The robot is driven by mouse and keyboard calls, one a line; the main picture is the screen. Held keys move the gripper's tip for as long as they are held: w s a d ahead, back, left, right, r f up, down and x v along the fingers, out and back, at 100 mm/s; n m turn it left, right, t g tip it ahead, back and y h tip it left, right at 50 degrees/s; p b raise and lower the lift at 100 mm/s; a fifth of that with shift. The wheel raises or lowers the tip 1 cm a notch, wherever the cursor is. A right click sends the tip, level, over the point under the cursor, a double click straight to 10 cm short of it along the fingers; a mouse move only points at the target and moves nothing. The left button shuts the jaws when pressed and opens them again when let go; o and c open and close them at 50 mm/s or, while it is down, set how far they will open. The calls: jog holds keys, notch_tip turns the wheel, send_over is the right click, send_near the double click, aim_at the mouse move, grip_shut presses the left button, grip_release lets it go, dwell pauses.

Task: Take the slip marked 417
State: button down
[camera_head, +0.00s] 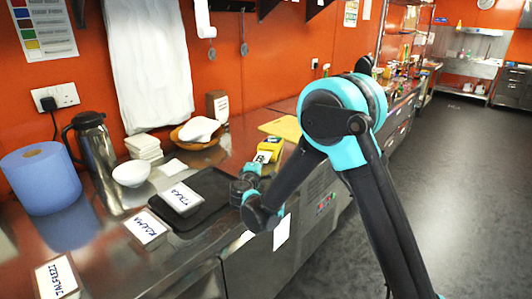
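I cannot read 417 on anything in view. A small white slip-like piece (262,157) shows at the yellow holder (270,146) on the counter, its print too small to read. A white paper (282,232) shows against the counter's front, below my arm, with no readable mark. My gripper (244,180) is over the counter at the right edge of the black tray, just in front of the yellow holder. My arm's links partly hide it, and its fingers are too small to tell open from shut.
The black tray (208,212) bears a box labelled TIKKA (181,198). Boxes labelled KORMA (146,228) and JALFREZI (57,278) stand to the left. A white bowl (131,173), dark jug (93,143) and blue roll (40,178) stand behind. Floor at right is clear.

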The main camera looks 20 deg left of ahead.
jog(key=shift+s+d+r, duration=0.1)
jog(key=shift+s+r, duration=0.25)
jog(key=shift+r, duration=0.5)
jog(key=shift+s+a+r, duration=0.1)
jog(key=shift+s+r, duration=0.2)
jog(key=shift+r, duration=0.55)
jog(key=shift+s+d+r, duration=0.1)
jog(key=shift+s+r, duration=0.25)
jog(key=shift+r, duration=0.5)
